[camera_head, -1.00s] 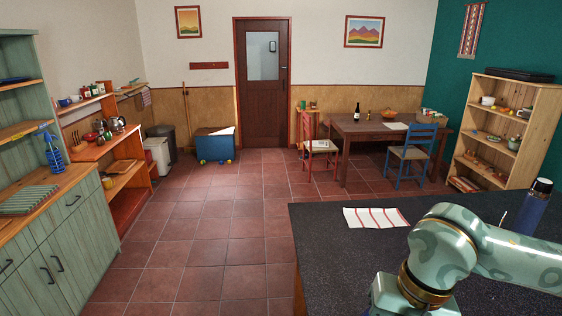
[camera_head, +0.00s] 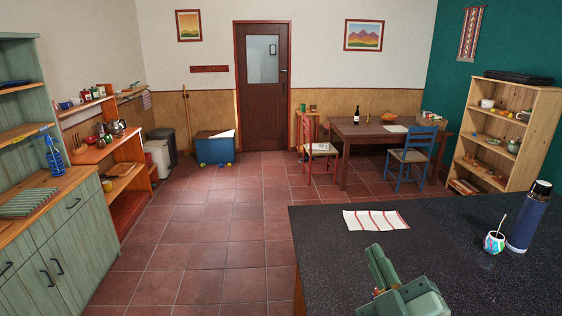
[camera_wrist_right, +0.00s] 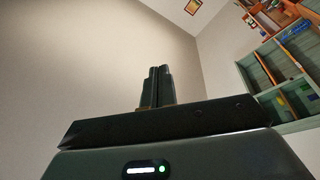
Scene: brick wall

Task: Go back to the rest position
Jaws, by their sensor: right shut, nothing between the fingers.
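My right gripper (camera_head: 380,268) is at the bottom of the head view, over the near left part of the dark countertop (camera_head: 460,250). Its fingers point up and it holds nothing. In the right wrist view its two fingers (camera_wrist_right: 157,86) are together, in front of a bare wall. My left gripper is in neither view.
A striped cloth (camera_head: 375,220) lies on the countertop. A mate cup with a straw (camera_head: 493,242) and a blue bottle (camera_head: 529,217) stand at its right. A green cabinet (camera_head: 70,240) lines the left side. The tiled floor (camera_head: 215,235) between is clear.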

